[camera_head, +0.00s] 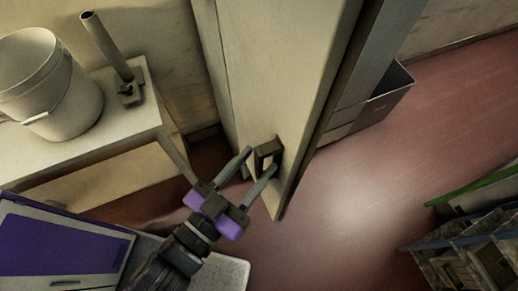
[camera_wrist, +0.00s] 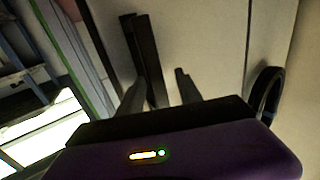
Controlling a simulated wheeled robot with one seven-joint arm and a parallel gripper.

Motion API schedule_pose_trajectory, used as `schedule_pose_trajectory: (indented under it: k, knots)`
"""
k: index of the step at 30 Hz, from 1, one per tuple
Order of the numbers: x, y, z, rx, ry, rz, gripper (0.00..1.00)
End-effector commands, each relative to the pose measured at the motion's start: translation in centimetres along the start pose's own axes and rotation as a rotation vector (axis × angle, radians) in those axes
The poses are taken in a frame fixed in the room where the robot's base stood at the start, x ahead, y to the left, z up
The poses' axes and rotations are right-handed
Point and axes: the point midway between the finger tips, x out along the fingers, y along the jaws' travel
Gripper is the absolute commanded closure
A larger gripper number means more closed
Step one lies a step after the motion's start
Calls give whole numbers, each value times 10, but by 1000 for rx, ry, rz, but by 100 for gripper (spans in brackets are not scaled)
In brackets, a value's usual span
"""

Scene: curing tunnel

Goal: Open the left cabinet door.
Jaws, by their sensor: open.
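The tall beige cabinet door (camera_head: 285,70) stands upright in the middle of the head view, and its pale face shows in the wrist view (camera_wrist: 205,40). A dark bracket-shaped handle (camera_head: 268,149) sticks out near its lower end; it is a dark bar in the wrist view (camera_wrist: 149,60). My gripper (camera_head: 260,159) is open at the handle, with one finger to each side of it in the head view. In the wrist view, my gripper (camera_wrist: 157,82) has its left finger overlapping the bar. I cannot tell whether the fingers touch the handle.
A bench (camera_head: 120,121) at the left holds a white bucket (camera_head: 50,85) and an upright tube (camera_head: 105,45). A grey bin (camera_head: 372,108) stands behind the cabinet at right. Dark shelving (camera_head: 475,250) is at lower right. Red floor (camera_head: 370,200) between is clear. A dark curved piece (camera_wrist: 265,93) shows beside my gripper.

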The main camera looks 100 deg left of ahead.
Motion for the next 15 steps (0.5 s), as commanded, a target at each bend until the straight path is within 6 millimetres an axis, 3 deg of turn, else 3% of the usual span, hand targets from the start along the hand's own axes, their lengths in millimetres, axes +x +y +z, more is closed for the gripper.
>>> schedule_pose_trajectory:
  k: [9, 15]
  knots:
    - [-50, -1, 3, 0, -3, -3, 58]
    - [-68, -1, 2, 1, -2, -2, 58]
